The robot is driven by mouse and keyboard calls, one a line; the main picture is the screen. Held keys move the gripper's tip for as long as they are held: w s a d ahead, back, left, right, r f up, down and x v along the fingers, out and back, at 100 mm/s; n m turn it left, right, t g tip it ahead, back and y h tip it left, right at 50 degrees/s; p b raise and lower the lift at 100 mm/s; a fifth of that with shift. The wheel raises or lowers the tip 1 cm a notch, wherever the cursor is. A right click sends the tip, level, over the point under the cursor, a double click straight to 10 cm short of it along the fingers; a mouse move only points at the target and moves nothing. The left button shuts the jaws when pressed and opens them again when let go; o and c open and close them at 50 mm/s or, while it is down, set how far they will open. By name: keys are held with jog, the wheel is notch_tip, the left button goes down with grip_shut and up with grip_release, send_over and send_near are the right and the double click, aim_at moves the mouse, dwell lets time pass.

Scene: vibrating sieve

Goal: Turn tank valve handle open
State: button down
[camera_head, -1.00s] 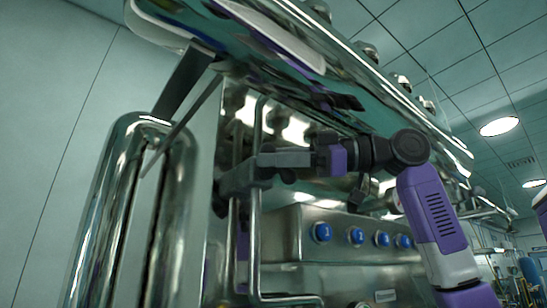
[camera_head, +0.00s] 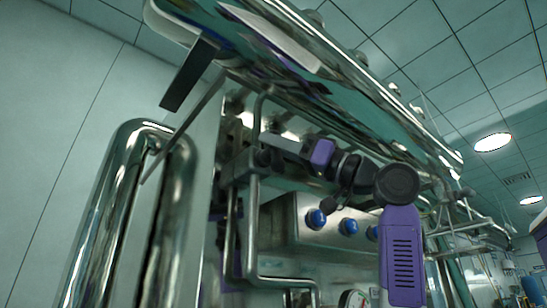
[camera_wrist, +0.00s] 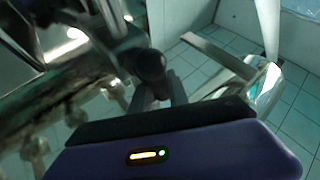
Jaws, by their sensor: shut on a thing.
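The valve handle shows as a dark, round-ended knob (camera_head: 265,157) beside a metal pipe on the front of the steel machine. In the wrist view its dark rounded end (camera_wrist: 150,66) stands just beyond the purple gripper body. My gripper (camera_head: 274,147) is shut on the handle, coming in from the right, with its grey fingers slanting up toward the left. The fingers hide part of the handle, and its exact turn angle cannot be told.
A bent steel pipe (camera_head: 253,235) runs down beside the handle. Blue knobs (camera_head: 317,219) sit on a panel below my arm. The long machine top (camera_head: 330,85) overhangs the gripper closely. A thick looped pipe (camera_head: 110,220) stands at the left.

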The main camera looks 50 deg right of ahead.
jog(key=shift+d+f+m+t+h+b, duration=0.15)
jog(key=shift+m+t+h+b, duration=0.7)
jog(key=shift+m, duration=0.55)
jog(key=c, duration=1.3)
grip_release()
jog(key=b+v, duration=0.2)
jog(key=v, duration=0.5)
jog(key=shift+s+f, duration=0.2)
jog(key=shift+s, duration=0.1)
